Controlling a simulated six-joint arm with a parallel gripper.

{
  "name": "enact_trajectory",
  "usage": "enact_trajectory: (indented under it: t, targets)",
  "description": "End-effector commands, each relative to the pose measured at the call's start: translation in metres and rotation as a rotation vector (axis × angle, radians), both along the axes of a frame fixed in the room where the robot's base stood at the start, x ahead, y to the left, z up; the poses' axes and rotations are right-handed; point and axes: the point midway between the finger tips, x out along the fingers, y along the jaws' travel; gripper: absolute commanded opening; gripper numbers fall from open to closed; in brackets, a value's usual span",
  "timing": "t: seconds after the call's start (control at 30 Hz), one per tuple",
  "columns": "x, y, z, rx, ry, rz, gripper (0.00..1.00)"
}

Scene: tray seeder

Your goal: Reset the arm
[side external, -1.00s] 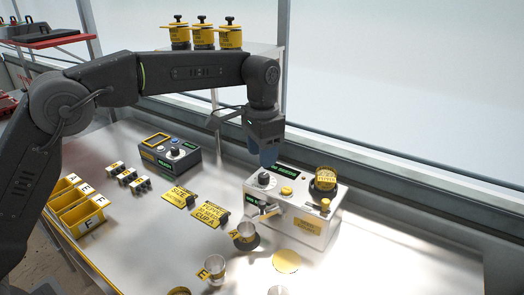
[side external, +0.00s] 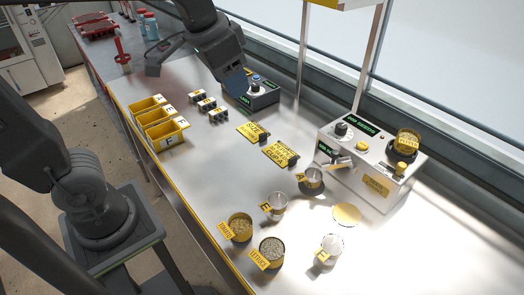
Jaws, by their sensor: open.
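My gripper (side external: 236,84) hangs at the upper middle, pointing down, in front of the small dark control box (side external: 262,97) in the picture and partly covering it. I see its blue-grey fingers almost edge-on, with nothing visible held in them. The seeder machine (side external: 376,186), a white box with knobs and a yellow-topped jar, stands at the right, well apart from my gripper. A metal cup with an A tag (side external: 313,180) stands at the machine's front left.
Yellow bins (side external: 170,141) stand at the bench's left edge. Yellow cards (side external: 282,153) lie mid-bench. A cup tagged E (side external: 276,206), a clear cup (side external: 331,248) and two seed tins (side external: 271,252) stand in front. A red stand (side external: 122,52) is at the back left.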

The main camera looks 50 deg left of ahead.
Motion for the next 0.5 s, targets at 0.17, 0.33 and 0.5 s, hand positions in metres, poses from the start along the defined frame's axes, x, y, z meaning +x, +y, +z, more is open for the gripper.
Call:
enact_trajectory:
  t: [0.17, 0.33, 0.5]
  targets:
    - [-0.056, 0.014, -0.024, -0.021, -0.085, 0.082, 0.48]
    - [-0.083, 0.020, -0.044, -0.033, -0.129, 0.127, 0.48]
    - [-0.090, 0.021, -0.052, -0.036, -0.140, 0.140, 0.48]
